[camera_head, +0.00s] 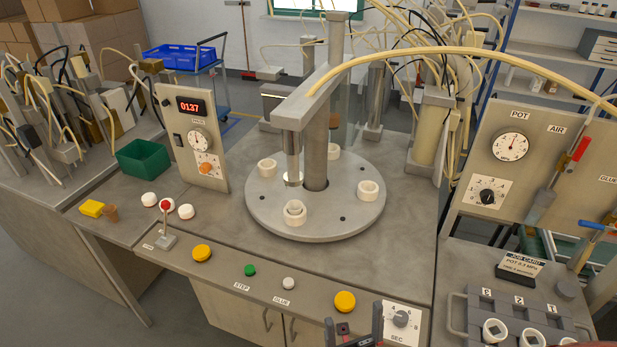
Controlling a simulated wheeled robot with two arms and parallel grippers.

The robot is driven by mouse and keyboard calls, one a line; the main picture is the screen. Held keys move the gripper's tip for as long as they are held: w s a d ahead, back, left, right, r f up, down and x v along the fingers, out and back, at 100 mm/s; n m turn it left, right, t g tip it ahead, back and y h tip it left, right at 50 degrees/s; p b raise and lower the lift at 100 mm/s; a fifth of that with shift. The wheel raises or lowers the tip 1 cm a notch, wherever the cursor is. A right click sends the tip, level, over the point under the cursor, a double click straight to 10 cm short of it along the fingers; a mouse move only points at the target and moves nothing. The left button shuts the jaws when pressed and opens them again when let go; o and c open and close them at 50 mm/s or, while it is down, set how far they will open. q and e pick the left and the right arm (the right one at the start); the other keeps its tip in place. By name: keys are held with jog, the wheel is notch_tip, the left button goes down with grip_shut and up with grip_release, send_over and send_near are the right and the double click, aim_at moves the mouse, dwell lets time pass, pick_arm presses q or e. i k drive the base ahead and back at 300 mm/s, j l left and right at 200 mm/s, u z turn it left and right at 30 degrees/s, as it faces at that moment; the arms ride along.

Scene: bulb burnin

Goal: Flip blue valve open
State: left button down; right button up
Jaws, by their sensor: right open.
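The blue valve handle (596,226) is at the far right of the head view, below the GLUE label. It lies nearly level, across its slanted grey pipe, and its right end is cut off by the picture edge. A red valve handle (579,149) sits above it to the left, on the AIR pipe, roughly in line with that pipe. My right gripper (354,327) is at the bottom edge, by the SEC dial, with its two dark fingers apart and nothing seen between them. It is far left of and below the blue handle. My left gripper is not in view.
The panel with the POT gauge (511,145) stands left of the valves. A job card (520,268) and a grey rack (458,306) with white-ringed parts lie below. A round turntable (315,215) fills the middle. A yellow hose (440,50) arches overhead.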

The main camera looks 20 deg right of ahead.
aim_at(581, 222)
jog(key=z, duration=1.8)
jog(key=i+l, duration=0.15)
jog(key=l, duration=0.2)
jog(key=i+l, duration=0.1)
jog(key=l, duration=0.2)
jog(key=i+l+u, duration=0.1)
jog(key=l, duration=0.25)
jog(key=i+j+z, duration=0.1)
jog(key=z, duration=0.2)
jog(key=i+j+z, duration=0.15)
jog(key=z, duration=0.2)
